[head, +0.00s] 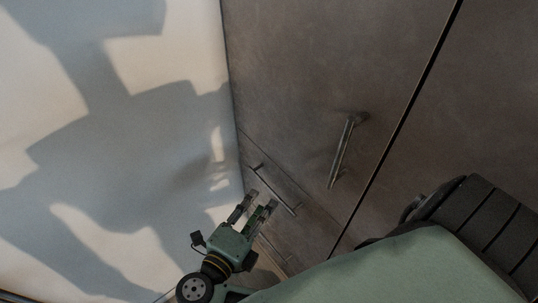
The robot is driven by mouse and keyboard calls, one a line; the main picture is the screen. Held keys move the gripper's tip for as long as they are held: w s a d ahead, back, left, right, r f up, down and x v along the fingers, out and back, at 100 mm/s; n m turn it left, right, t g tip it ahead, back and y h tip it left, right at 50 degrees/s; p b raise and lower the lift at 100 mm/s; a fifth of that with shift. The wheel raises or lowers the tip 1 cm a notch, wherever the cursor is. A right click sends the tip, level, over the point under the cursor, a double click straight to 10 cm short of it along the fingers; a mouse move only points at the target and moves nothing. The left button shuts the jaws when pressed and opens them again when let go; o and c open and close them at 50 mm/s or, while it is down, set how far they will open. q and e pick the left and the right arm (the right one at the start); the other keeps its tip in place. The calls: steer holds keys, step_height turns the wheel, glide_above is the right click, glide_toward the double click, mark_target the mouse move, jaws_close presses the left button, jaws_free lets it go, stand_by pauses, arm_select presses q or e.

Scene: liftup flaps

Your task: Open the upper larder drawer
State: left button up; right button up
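A grey-brown cabinet front fills the middle and right of the head view. A slim bar handle (279,194) sits on a lower panel (298,192), below a seam, and this panel looks flush with the front. A second, partly hidden handle shows lower down, behind my gripper. I cannot tell for sure which front is the upper larder drawer.
A larger bar handle (347,151) is on the tall panel (300,70) above. A dark gap runs down the front to its right. A pale wall (180,60) with my shadow meets the cabinet at the left. My green body covers the bottom right.

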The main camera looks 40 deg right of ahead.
steer(key=shift+p+x, duration=0.4)
steer(key=shift+x, duration=2.3)
jaws_close()
